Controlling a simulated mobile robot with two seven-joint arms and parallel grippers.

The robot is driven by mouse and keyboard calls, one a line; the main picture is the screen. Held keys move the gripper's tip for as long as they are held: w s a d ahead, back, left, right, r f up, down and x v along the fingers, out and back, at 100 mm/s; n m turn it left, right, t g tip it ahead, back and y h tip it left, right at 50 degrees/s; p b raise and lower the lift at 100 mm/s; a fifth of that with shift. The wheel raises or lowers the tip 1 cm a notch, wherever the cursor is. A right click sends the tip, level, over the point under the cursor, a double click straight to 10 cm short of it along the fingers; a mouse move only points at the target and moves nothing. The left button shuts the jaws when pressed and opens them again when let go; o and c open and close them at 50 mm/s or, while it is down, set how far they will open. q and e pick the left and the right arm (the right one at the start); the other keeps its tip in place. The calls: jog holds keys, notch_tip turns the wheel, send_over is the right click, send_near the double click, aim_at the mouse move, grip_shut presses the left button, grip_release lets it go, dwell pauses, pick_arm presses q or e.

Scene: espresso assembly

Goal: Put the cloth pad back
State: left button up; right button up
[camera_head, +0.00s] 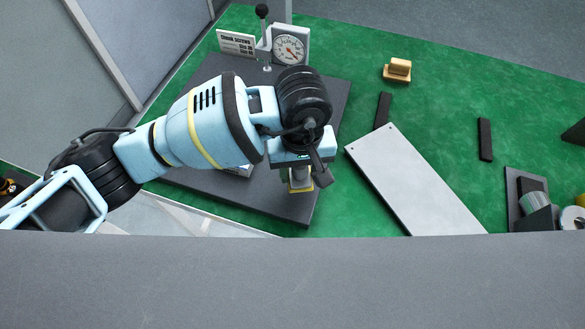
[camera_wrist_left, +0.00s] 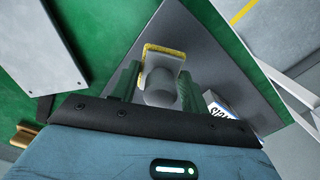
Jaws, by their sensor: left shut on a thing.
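My left gripper (camera_head: 303,166) is above the near right part of a dark grey board (camera_head: 333,95). It is shut on a small grey piece with a rounded knob and a yellow edge, which looks like the cloth pad (camera_head: 300,184). In the left wrist view the pad (camera_wrist_left: 164,50) shows between the two fingers of the gripper (camera_wrist_left: 159,84), with the knob nearest the camera. The pad's yellow-edged side is close to the board; I cannot tell whether it touches. My right gripper is not in view.
A gauge (camera_head: 290,46) and a text sign (camera_head: 237,42) stand at the board's back. A light grey plate (camera_head: 415,185) lies to the right. A tan block (camera_head: 397,69) and dark bars (camera_head: 485,139) lie on the green mat (camera_head: 440,110). A lettered box (camera_wrist_left: 220,106) is near the gripper.

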aim_at(293, 172)
pick_arm(q)
jog(key=shift+w+a, duration=0.45)
jog(key=shift+w, duration=0.1)
jog(key=shift+w+a+f, duration=0.1)
jog(key=shift+w+a, duration=0.25)
jog(key=shift+w, duration=0.1)
notch_tip(293, 172, down, 3)
jog(key=shift+s+r, duration=0.1)
jog(key=shift+r, duration=0.05)
jog(key=shift+d+f+p, duration=0.1)
jog(key=shift+f+p, duration=0.2)
jog(key=shift+f, duration=0.1)
jog(key=shift+f, duration=0.2)
jog(key=o, duration=1)
jog(key=shift+c, duration=0.2)
jog(key=shift+r, duration=0.1)
notch_tip(293, 172, up, 12)
jog(key=shift+r, duration=0.1)
